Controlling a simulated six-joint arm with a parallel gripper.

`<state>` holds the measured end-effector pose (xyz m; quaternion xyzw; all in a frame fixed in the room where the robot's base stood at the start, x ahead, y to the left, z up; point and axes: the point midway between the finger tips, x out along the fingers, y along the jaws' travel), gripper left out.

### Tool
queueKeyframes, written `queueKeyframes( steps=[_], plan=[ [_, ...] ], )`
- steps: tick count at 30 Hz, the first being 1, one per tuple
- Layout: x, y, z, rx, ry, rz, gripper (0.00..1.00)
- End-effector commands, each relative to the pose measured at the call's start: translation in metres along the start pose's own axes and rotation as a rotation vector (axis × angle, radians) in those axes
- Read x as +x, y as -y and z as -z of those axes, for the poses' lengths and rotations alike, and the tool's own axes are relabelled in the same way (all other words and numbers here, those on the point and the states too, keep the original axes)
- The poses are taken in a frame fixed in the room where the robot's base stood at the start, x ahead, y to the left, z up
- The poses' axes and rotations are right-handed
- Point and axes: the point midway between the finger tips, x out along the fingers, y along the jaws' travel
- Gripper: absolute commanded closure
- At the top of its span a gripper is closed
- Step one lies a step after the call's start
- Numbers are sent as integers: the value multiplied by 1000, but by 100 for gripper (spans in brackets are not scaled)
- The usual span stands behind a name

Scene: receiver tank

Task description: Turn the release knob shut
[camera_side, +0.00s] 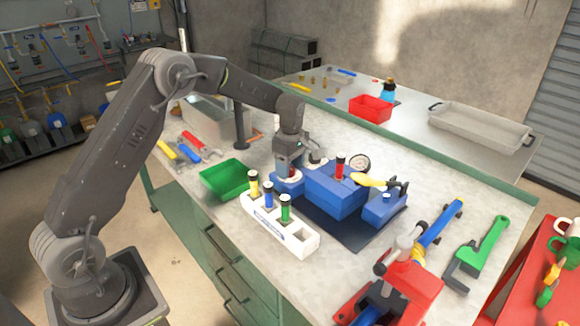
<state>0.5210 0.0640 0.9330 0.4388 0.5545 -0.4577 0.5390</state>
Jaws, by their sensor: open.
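The blue receiver tank assembly (333,196) stands on a dark mat on the workbench. A red-banded cylinder with a black top (340,167) stands upright in it. A round gauge (359,162) sits behind, and a yellow lever (369,180) lies at its right. My gripper (287,172) points down, open, over the smaller blue block (287,187) at the assembly's left. A small red part shows between the fingers. I cannot tell whether it is the release knob, or whether the fingers touch it. The gripper body hides most of this spot.
A white rack (302,247) with yellow, blue and green cylinders stands in front. A green tray (225,180) is at the left. A red vise (410,285) and green clamp (480,257) are at the right. A red bin (370,108) stands on the rear bench.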

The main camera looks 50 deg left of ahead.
Motion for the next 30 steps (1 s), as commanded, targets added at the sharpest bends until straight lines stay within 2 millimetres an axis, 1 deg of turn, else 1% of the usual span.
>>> queueKeyframes(
  steps=[3,9,11,24,25,30],
  plan=[
    [3,0,0,0,0,1,42],
    [3,0,0,0,0,0,42],
    [3,0,0,0,0,0,46],
    [2,0,0,0,0,0,89],
    [2,0,0,0,0,0,91],
    [2,0,0,8,0,0,91]
  ],
)
